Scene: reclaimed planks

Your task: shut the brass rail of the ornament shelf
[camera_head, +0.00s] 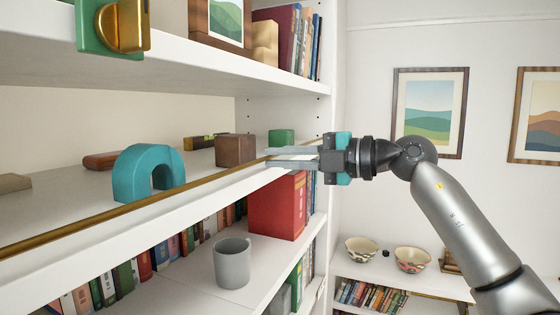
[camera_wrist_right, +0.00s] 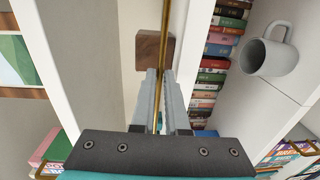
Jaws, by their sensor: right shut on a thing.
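The brass rail (camera_head: 120,211) runs along the front edge of the middle shelf (camera_head: 200,200), low and close to the board. My right gripper (camera_head: 272,156) is shut on the rail near its right end. In the right wrist view, the fingers (camera_wrist_right: 159,76) lie on either side of the rail (camera_wrist_right: 166,28). Behind the rail stand a teal arch (camera_head: 148,172), a brown wooden cube (camera_head: 235,150) and a green cube (camera_head: 281,138). The cube also shows beside the rail in the right wrist view (camera_wrist_right: 152,50). My left gripper is out of view.
A grey mug (camera_head: 232,264) and a red box (camera_head: 276,208) stand on the shelf below, with books behind. A green and gold object (camera_head: 112,28) sits at the upper shelf's edge. Two bowls (camera_head: 411,259) stand on a low shelf at right.

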